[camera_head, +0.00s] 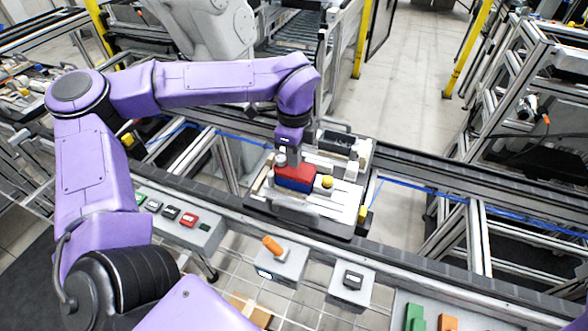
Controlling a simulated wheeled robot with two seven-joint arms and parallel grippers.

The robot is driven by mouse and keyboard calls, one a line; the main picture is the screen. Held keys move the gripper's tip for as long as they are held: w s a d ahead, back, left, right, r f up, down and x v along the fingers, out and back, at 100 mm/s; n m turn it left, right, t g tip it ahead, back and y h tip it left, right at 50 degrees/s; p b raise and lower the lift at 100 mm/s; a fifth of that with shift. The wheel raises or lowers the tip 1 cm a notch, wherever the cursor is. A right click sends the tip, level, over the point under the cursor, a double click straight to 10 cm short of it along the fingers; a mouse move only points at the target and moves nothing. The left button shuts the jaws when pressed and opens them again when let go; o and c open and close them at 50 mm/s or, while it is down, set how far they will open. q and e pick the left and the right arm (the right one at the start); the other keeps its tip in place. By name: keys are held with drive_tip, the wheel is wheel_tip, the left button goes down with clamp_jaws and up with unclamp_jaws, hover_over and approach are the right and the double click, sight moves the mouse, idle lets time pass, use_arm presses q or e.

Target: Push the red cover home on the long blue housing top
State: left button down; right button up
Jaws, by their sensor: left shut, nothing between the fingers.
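The red cover (297,173) sits on top of the long blue housing (294,185), which stands on the pallet fixture (329,211). I cannot tell whether a gap is left between cover and housing. My left gripper (294,163) points down from above and its shut fingertips are at the top of the red cover, touching it or very close. The fingers hold nothing. My right gripper does not show.
A yellow-topped peg (327,182) stands just right of the housing, and a pale cylinder (281,160) to its left. A black tray (337,142) lies behind. A button box with an orange knob (272,245) is in front. The conveyor rail (450,185) is clear to the right.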

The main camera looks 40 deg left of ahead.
use_arm(q)
drive_tip(key=shift+f+b, duration=0.55)
drive_tip(key=shift+f, duration=0.2)
drive_tip(key=shift+r, duration=0.1)
idle(0.4)
drive_tip(key=shift+r+p, duration=2.3)
drive_tip(key=shift+r, duration=1.2)
drive_tip(key=shift+f, duration=0.1)
